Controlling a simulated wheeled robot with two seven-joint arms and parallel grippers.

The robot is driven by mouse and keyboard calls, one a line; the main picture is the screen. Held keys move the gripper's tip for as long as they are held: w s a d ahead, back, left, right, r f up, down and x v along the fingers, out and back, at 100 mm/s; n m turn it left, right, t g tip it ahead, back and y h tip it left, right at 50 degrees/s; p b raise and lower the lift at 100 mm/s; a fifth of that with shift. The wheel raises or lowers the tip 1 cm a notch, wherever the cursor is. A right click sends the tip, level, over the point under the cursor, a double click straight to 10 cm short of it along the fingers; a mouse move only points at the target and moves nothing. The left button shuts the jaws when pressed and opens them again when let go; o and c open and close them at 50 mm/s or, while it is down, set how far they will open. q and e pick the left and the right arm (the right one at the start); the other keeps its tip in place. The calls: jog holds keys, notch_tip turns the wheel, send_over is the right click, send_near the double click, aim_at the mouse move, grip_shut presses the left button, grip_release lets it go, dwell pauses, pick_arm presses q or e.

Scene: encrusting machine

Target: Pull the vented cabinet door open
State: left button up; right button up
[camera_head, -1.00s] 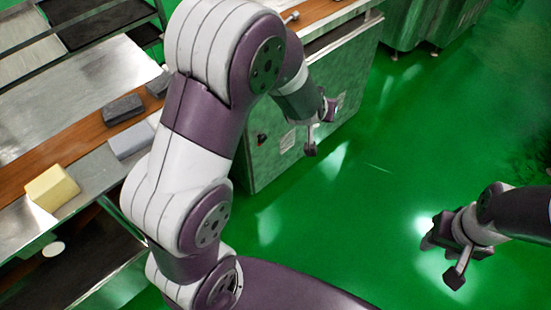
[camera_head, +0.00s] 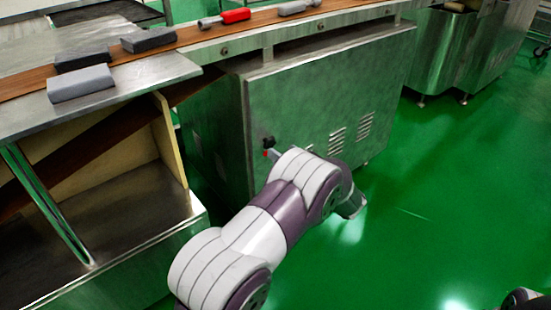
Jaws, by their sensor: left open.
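The vented cabinet (camera_head: 310,95) is a grey-green metal box under the worktop, with slotted vents (camera_head: 337,142) low on its front. Its front looks flush and closed. My left arm rises from the bottom and covers the lower left of the front. My left gripper (camera_head: 352,206) is open, to the right of the knob and low near the cabinet's base; its fingers are mostly hidden by my wrist. A dark part of my right arm shows at the bottom right corner.
A worktop with a brown belt (camera_head: 188,36) runs above the cabinet, carrying grey blocks (camera_head: 148,40) and a red-handled tool (camera_head: 236,16). An open shelf unit (camera_head: 130,215) stands at left. Green floor (camera_head: 440,190) is clear at right.

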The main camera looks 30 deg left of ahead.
aim_at(272, 143)
pick_arm(q)
jog(key=b+x, duration=0.1)
jog(key=x, duration=0.3)
jog(key=shift+a+f+b, duration=0.1)
jog(key=shift+f+b, duration=0.05)
jog(key=shift+b, duration=0.25)
jog(key=shift+w+a+r, duration=0.15)
jog(key=shift+a+r, duration=0.05)
grip_shut()
pick_arm(e)
notch_tip(272, 143, down, 3)
jog(key=shift+r, duration=0.1)
